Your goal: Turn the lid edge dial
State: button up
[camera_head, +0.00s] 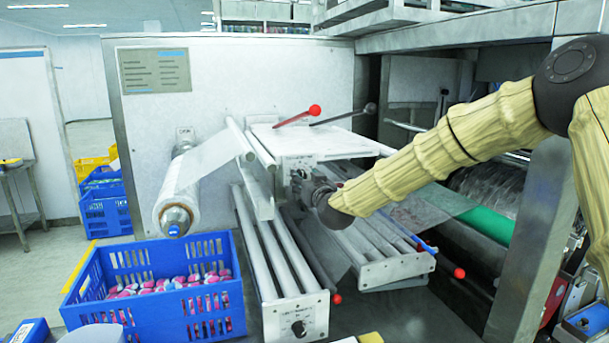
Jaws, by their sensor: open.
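A white flat lid (312,138) with a red-knobbed lever on top sits in the middle of the machine. On its front edge is a small panel with a dark dial (297,174), small and partly hidden by my gripper. My gripper (304,187) is dark, at the end of my arm in its yellowish sleeve, and points left toward this edge from the right. It is open. Its fingers are small in the picture and overlap the dial area, so I cannot tell whether they touch it.
A second black knob (299,328) is on the end plate of the lower rollers. A film roll (176,200) hangs left. A blue crate (150,290) of pink packs stands front left. Red-tipped levers (459,273) stick out below right. A metal frame post (530,240) stands right.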

jog(key=shift+w+a, duration=0.15)
jog(key=shift+w, duration=0.35)
jog(key=shift+c, duration=0.2)
jog(key=c, duration=1)
jog(key=m+b, duration=0.5)
jog(key=b, duration=0.2)
jog(key=shift+m, duration=0.3)
jog(key=shift+c, duration=0.2)
